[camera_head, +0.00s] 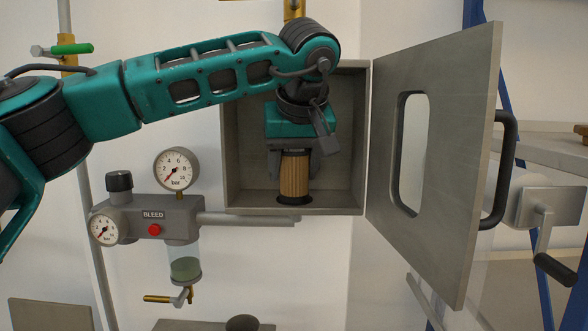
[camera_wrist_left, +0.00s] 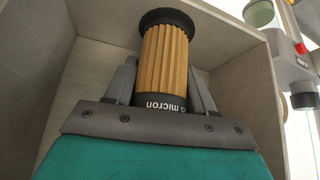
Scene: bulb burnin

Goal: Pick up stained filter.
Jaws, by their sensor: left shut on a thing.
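The filter (camera_head: 295,178) is a brown pleated cylinder with black end caps, inside the open grey cabinet (camera_head: 343,150). In the left wrist view the filter (camera_wrist_left: 165,60) shows lettering reading "micron" on the cap near my gripper. My left gripper (camera_head: 297,150) reaches into the cabinet from above and is shut on the filter, with one finger on each side of it in the left wrist view (camera_wrist_left: 160,92). The filter's lower cap is close to the cabinet floor; I cannot tell whether it touches. My right gripper is not in view.
The cabinet door (camera_head: 440,165) stands open to the right, with a black handle (camera_head: 505,170). Left of the cabinet is a grey regulator (camera_head: 155,218) with gauges, a red button and a bowl (camera_head: 185,264) holding greenish liquid. A crank (camera_head: 543,240) is at the right.

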